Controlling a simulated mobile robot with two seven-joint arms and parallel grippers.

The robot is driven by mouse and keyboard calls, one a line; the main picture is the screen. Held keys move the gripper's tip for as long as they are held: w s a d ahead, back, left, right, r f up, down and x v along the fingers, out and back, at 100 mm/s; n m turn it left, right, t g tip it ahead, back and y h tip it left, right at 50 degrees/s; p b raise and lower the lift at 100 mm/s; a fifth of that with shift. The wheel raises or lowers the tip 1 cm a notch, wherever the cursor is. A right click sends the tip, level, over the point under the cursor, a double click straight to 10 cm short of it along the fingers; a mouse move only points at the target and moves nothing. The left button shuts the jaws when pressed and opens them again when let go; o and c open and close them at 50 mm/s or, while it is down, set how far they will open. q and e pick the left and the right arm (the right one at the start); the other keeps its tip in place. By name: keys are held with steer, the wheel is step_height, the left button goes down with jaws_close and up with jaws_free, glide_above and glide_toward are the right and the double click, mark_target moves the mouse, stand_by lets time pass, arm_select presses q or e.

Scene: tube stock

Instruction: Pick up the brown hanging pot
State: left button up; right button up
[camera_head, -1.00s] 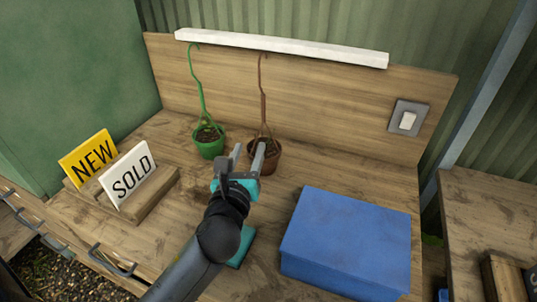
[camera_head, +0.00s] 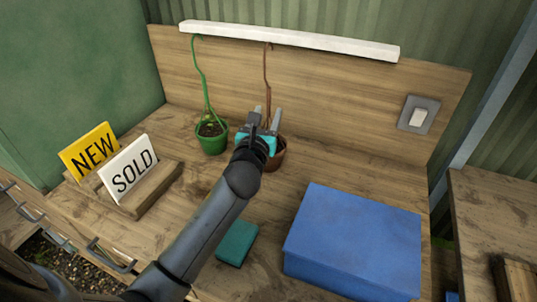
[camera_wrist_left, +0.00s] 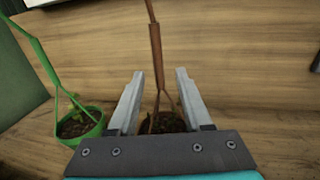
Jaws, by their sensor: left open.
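The brown hanging pot (camera_head: 275,159) stands on the wooden bench, partly hidden behind my left gripper in the head view. Its brown hanger (camera_head: 267,75) rises toward the white rail. In the left wrist view the hanger (camera_wrist_left: 157,55) runs up between the two fingers, and the soil inside the pot (camera_wrist_left: 168,122) shows low between them. My left gripper (camera_head: 267,112) is open, with its fingers on either side of the hanger and apart from it in the wrist view (camera_wrist_left: 160,90). My right gripper is not in view.
A green hanging pot (camera_head: 211,141) stands just left of the brown one. A white rail (camera_head: 290,40) runs above. A blue box (camera_head: 352,240) is at the right, a teal block (camera_head: 238,243) in front, and NEW (camera_head: 89,151) and SOLD (camera_head: 129,169) signs at left.

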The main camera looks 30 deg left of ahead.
mark_target(269, 109)
arm_select(q)
steer(key=shift+b+x, duration=0.55)
steer(key=shift+x, duration=2.1)
steer(key=shift+f, duration=0.1)
steer(key=shift+c, duration=0.4)
jaws_close()
